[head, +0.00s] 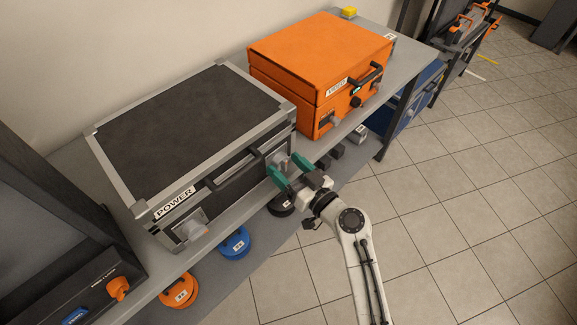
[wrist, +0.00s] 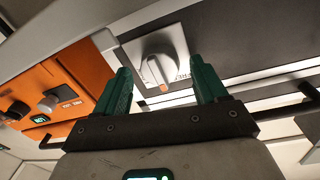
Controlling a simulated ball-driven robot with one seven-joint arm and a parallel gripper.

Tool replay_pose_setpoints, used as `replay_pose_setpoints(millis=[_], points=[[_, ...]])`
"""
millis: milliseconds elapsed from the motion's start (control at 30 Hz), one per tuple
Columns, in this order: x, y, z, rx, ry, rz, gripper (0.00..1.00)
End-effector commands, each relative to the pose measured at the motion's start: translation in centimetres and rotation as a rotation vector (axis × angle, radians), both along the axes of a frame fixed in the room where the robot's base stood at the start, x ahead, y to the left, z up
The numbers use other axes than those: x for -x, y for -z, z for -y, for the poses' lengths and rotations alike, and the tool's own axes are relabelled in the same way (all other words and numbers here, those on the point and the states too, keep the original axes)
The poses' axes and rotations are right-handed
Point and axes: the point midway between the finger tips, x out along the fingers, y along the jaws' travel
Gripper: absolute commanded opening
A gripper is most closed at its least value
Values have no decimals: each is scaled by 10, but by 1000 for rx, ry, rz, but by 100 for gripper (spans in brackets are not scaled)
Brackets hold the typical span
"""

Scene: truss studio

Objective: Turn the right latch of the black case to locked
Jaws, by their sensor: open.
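The black case (head: 185,115) with silver edges and a POWER label stands on the shelf. Its lid is down. Its right latch (wrist: 157,70) is a grey round knob with a raised grip and an orange mark, on a light plate in the wrist view. In the head view this latch (head: 283,162) is partly hidden by my gripper. My gripper (head: 285,170) has green fingers and is open. In the wrist view its fingers (wrist: 165,85) stand on either side of the knob, with gaps. I cannot tell contact. The left latch (head: 190,230) is at the case's front left.
An orange case (head: 315,65) stands right of the black case on the shelf (head: 345,130). Below are an orange reel (head: 178,291), a blue reel (head: 234,243) and a dark reel (head: 281,205). The tiled floor (head: 450,190) at right is clear.

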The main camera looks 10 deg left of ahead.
Motion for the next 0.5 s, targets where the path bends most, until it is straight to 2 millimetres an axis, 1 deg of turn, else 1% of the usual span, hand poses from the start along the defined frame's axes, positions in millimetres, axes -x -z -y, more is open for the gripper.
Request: replay_pose_setpoints(millis=[100, 500], points=[[0, 0, 0, 0, 0, 0, 71], [0, 0, 0, 0, 0, 0, 33]])
